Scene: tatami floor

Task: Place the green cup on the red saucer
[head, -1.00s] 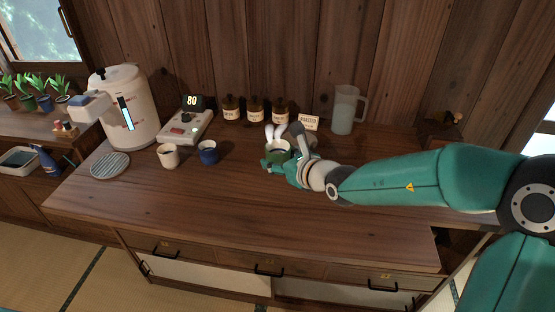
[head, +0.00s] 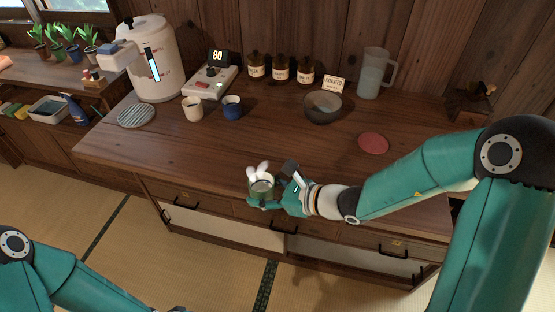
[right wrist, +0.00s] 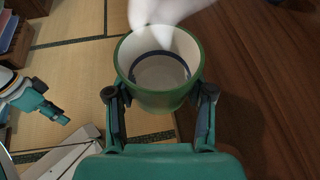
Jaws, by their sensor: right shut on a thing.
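The green cup (head: 262,189) is in my right gripper (head: 270,201), in front of the counter's front edge and above the drawers. In the right wrist view the fingers (right wrist: 163,98) are shut on both sides of the cup (right wrist: 160,101), whose pale inside shows a dark ring. White, ear-like shapes (head: 258,171) show at the cup's far side. The red saucer (head: 373,143) lies flat and empty on the counter, to the right of and behind the cup. My left arm is low at the left; its gripper (right wrist: 52,108) shows small in the right wrist view, its opening unclear.
A dark bowl (head: 322,107) stands behind the saucer's left, with a glass pitcher (head: 374,74) at the back. A cream cup (head: 192,109), a blue cup (head: 232,108), a scale (head: 210,82) and a white dispenser (head: 152,62) stand left. The counter's front middle (head: 200,150) is clear.

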